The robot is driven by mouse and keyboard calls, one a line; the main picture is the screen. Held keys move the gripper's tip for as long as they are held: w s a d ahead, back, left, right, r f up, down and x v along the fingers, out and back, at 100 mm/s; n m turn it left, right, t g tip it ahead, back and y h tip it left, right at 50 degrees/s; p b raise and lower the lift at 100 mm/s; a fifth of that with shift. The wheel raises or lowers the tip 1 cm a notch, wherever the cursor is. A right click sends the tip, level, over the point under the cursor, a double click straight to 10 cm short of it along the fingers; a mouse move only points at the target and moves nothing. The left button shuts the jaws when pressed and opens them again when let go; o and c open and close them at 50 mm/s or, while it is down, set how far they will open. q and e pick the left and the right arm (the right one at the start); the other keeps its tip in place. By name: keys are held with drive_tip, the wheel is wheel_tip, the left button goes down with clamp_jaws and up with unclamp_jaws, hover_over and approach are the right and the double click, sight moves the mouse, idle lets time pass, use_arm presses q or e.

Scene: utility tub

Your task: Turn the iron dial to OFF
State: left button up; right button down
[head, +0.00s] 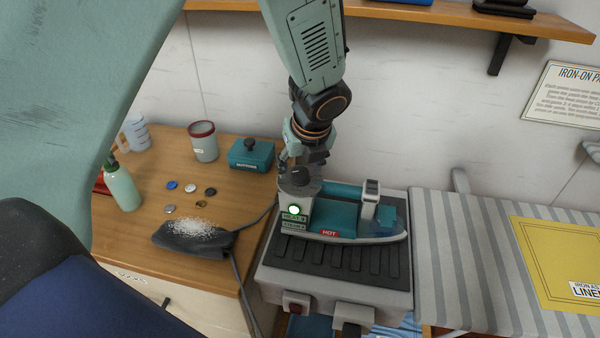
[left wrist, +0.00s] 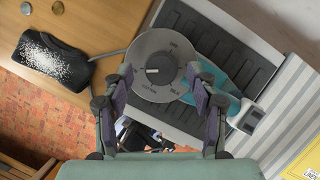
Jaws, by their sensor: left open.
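The teal and grey iron (head: 335,220) lies on a grey ribbed rest, with a red HOT label and a lit green lamp on its near left end. Its round grey dial (head: 297,186) sits on top of that end. My left gripper (head: 300,160) is above the dial, pointing down. In the left wrist view its open fingers (left wrist: 158,84) are at either side of the dial; contact cannot be told.
The ribbed rest (head: 330,262) stands between a wooden desk (head: 120,220) and a striped ironing board (head: 460,240). A dark cloth with white grains (head: 192,236), loose buttons, a green bottle (head: 122,187), a cup (head: 203,142) and a teal box (head: 250,155) are at left. A shelf is above.

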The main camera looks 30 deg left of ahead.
use_arm(q)
drive_tip(key=shift+w+a+f, duration=0.15)
drive_tip(key=shift+w+f, duration=0.1)
drive_tip(key=shift+f, duration=0.4)
drive_tip(key=shift+s+d+r, duration=0.15)
drive_tip(key=shift+d+r, duration=0.05)
drive_tip(key=shift+d, duration=0.05)
drive_tip(key=shift+a+f, duration=0.15)
drive_tip(key=shift+a, duration=0.1)
drive_tip(key=c, duration=0.4)
drive_tip(key=shift+d, duration=0.1)
drive_tip(key=c, duration=0.8)
